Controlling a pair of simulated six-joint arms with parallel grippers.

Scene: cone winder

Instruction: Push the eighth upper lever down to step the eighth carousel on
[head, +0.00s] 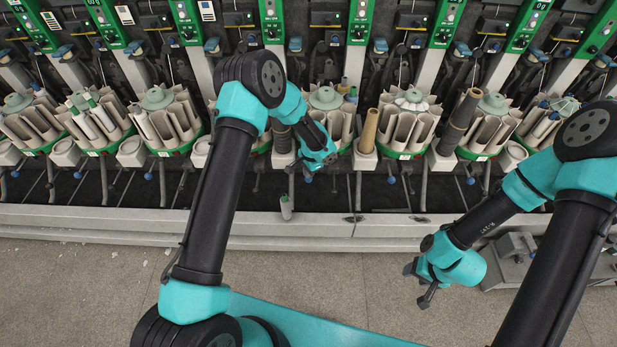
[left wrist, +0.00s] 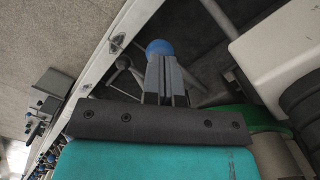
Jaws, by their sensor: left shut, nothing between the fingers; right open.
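A lever with a blue ball knob (left wrist: 158,47) is right at the tips of my left gripper (left wrist: 166,62) in the left wrist view. The fingers are shut with nothing between them; whether they touch the knob I cannot tell. In the head view my left gripper (head: 309,170) is low in front of the machine, below a grey carousel (head: 326,100) of upright pockets. Which lever is the eighth I cannot tell. My left arm hides part of the neighbouring carousel. My right gripper (head: 424,287) is open and empty over the floor at the right.
More carousels, such as one with a white top (head: 411,97), line the machine. A brown cone (head: 369,130) stands between carousels. A small pale bobbin (head: 286,207) is by the front rail (head: 180,221). A grey metal block (head: 515,262) is on the floor. The floor in front is mostly clear.

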